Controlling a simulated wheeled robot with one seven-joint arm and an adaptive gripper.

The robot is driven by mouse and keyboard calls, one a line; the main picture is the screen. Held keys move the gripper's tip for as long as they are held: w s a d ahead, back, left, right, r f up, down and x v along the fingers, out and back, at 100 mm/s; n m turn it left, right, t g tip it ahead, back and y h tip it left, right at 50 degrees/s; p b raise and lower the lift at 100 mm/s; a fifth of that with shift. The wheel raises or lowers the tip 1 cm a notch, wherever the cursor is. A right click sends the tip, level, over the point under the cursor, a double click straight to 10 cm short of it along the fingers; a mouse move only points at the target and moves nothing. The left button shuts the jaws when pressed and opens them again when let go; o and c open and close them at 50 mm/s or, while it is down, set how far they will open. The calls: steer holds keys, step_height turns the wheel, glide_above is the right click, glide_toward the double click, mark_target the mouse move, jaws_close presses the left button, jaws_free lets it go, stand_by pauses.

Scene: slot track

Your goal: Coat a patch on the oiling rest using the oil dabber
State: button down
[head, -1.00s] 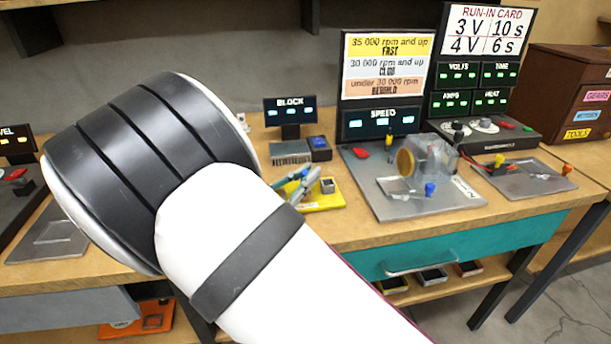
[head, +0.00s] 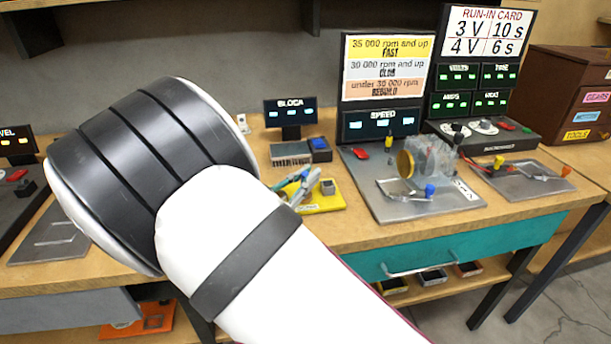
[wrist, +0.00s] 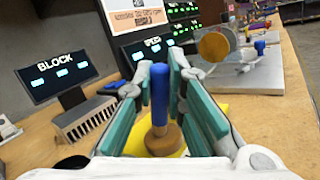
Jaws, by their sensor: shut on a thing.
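My gripper (wrist: 163,100) is shut on the oil dabber (wrist: 159,90), whose upright blue handle stands between the teal finger pads. The dabber has a brown round lower end (wrist: 163,141). Beneath it a yellow plate (wrist: 219,103) shows. In the head view my gripper (head: 301,184) is small, just past my white arm, over the yellow plate (head: 322,208). A small grey block (head: 328,187) is on the plate's right side. I cannot tell for sure which thing is the oiling rest, and no oiled patch can be made out.
A finned grey block (head: 291,153) and a BLOCK display (head: 290,109) stand behind the yellow plate. To the right is a grey track plate (head: 425,205) with a brass disc (head: 405,163) and a SPEED display (head: 380,123). My arm covers the bench at left.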

steer(key=shift+r+p, duration=2.05)
steer(key=shift+r, duration=0.95)
